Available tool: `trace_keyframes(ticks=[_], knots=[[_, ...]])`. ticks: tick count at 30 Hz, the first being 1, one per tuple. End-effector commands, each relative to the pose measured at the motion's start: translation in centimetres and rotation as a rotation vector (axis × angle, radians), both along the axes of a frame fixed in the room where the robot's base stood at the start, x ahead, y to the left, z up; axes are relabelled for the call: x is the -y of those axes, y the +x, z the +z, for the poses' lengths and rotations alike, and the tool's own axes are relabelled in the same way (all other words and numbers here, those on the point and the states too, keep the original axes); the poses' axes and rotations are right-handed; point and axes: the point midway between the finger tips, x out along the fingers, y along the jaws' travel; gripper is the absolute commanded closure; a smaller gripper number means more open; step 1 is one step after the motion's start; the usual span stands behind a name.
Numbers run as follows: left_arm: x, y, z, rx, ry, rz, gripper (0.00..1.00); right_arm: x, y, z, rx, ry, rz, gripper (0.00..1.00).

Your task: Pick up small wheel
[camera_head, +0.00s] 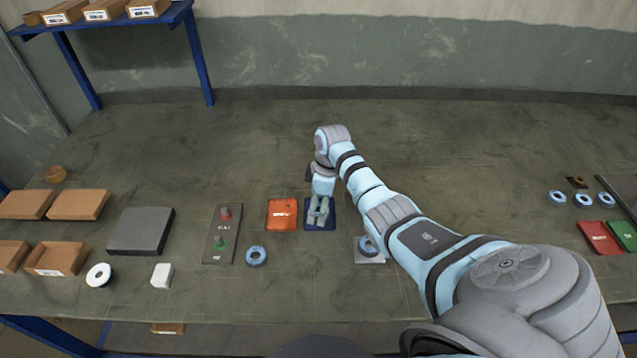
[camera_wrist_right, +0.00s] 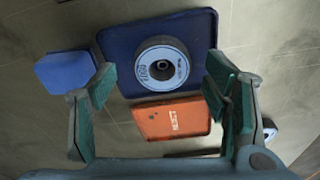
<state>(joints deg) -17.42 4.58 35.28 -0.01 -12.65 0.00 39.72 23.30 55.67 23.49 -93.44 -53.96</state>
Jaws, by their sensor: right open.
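My right gripper (camera_head: 319,213) is over a dark blue tray (camera_head: 331,225) near the middle of the table in the head view. In the right wrist view its two fingers (camera_wrist_right: 165,105) are open and apart. A small blue-rimmed wheel (camera_wrist_right: 162,63) with a dark centre hole lies on the dark blue tray (camera_wrist_right: 205,35), in line with the gap between the fingers and beyond them. Nothing is held. In the head view the gripper hides this wheel. My left gripper is not in view.
An orange packet (camera_head: 282,214) lies beside the tray. Other blue wheels lie on the table (camera_head: 256,256), on a grey plate (camera_head: 377,259) and at right (camera_head: 583,200). A two-button panel (camera_head: 223,233) and grey block (camera_head: 141,231) stand left. The table's back is clear.

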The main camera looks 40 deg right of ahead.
Motion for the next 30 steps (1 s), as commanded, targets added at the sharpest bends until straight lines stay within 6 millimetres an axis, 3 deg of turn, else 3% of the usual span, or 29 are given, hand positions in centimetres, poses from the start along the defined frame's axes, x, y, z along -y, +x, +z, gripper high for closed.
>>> trace_keyframes(ticks=[3,8,18,26,30], knots=[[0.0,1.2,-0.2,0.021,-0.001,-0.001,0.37,-0.1,0.0,-0.9,0.000,0.000,0.001,0.30],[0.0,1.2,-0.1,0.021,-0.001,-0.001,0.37,-0.1,0.0,-0.8,-0.001,-0.001,0.001,0.32],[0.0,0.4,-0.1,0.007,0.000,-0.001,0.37,-0.1,0.0,-0.8,0.001,-0.001,0.001,0.84],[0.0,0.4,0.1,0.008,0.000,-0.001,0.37,-0.1,0.0,-0.6,0.000,0.000,0.001,0.84],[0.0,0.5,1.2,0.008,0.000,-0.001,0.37,-0.1,0.0,0.5,0.000,0.000,0.000,0.84]])
